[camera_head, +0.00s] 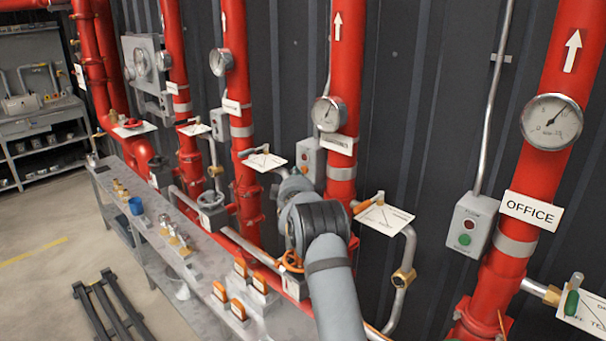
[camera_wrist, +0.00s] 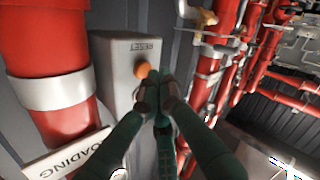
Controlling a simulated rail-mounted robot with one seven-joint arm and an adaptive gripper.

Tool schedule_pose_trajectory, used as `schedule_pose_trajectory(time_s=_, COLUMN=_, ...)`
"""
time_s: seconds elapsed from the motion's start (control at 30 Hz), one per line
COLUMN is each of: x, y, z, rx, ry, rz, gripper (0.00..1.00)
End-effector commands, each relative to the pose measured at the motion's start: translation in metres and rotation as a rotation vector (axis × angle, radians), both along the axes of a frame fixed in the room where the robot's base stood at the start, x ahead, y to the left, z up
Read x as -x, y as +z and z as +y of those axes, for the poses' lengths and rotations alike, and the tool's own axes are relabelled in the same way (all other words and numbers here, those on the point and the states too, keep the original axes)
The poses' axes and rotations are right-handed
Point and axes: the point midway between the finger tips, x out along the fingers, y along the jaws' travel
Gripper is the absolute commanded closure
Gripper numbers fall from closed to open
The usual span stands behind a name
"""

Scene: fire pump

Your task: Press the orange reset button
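The orange reset button (camera_wrist: 143,70) sits on a grey box (camera_wrist: 122,75) under the upside-down word RESET in the wrist view. My gripper (camera_wrist: 160,92) has its dark fingertips together just below and right of the button. The fingertips overlap the button's lower right edge in the picture; I cannot tell whether they touch it. Nothing shows between the fingers.
A red pipe (camera_wrist: 47,60) with a white band stands left of the box, with a LOADING sign (camera_wrist: 70,155) below. Red pipes and valves crowd the right. In the head view, a grey bench (camera_head: 200,240) with small parts runs along the wall. Another box (camera_head: 468,235) has a green button.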

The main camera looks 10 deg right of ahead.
Motion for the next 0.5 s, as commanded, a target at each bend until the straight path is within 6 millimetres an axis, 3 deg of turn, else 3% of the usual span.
schedule_pose_trajectory(time_s=0.5, x=0.0056, y=-0.0016, z=0.0103, rx=0.001, ry=0.002, rz=0.0, gripper=1.0)
